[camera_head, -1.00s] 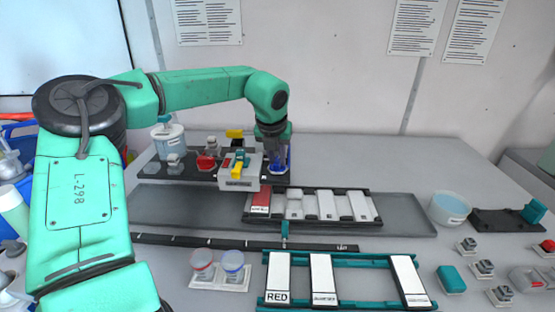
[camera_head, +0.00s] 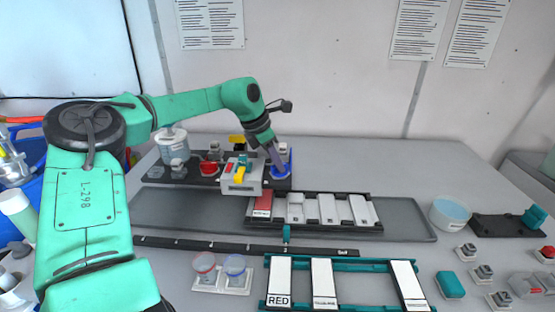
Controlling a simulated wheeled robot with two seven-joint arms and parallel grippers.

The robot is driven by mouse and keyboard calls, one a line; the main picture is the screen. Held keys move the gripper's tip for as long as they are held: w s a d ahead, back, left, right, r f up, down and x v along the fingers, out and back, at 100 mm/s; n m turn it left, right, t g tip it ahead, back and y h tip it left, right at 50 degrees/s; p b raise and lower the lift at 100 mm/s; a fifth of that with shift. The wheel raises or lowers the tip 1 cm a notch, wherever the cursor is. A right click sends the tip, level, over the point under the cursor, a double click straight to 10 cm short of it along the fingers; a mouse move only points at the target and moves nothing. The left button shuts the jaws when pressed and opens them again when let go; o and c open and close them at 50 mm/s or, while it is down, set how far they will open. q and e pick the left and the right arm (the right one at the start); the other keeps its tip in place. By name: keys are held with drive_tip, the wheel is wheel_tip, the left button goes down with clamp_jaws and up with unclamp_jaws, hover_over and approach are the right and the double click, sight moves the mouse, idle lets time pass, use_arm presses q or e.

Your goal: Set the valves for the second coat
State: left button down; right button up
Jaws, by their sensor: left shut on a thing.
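My left arm reaches in from the left, and my left gripper (camera_head: 278,164) points down and to the right at the blue valve (camera_head: 282,174). It is shut on that valve's knob, which it partly hides. A red valve (camera_head: 208,169) stands on the same dark base, to the left. Between them is a grey-white block (camera_head: 243,187) with a yellow handle (camera_head: 240,174) and a small teal part. Another yellow handle (camera_head: 237,139) shows behind it. My right gripper is not in view.
A clear tub (camera_head: 174,140) stands at the back left. A grey tray (camera_head: 400,215) holds a rack with red and white plates. In front are a teal rack (camera_head: 370,262) with labelled white plates, and red and blue cups (camera_head: 235,265). A bowl (camera_head: 449,212) and several buttons are at right.

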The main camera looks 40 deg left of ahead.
use_arm(q)
drive_tip(key=m, duration=0.2)
drive_tip(key=m+g+h, duration=0.1)
drive_tip(key=m, duration=0.2)
drive_tip(key=shift+w+a+m+p, duration=0.2)
drive_tip(key=shift+m+p, duration=0.1)
drive_tip(key=shift+h, duration=0.3)
drive_tip(key=shift+r, duration=0.1)
drive_tip(key=c, duration=0.8)
unclamp_jaws()
drive_tip(key=shift+o, duration=0.2)
drive_tip(key=v, duration=1.4)
drive_tip(key=shift+a+r, duration=0.15)
drive_tip(key=shift+r, duration=0.15)
drive_tip(key=shift+w+f, duration=0.1)
drive_tip(key=shift+w, duration=0.05)
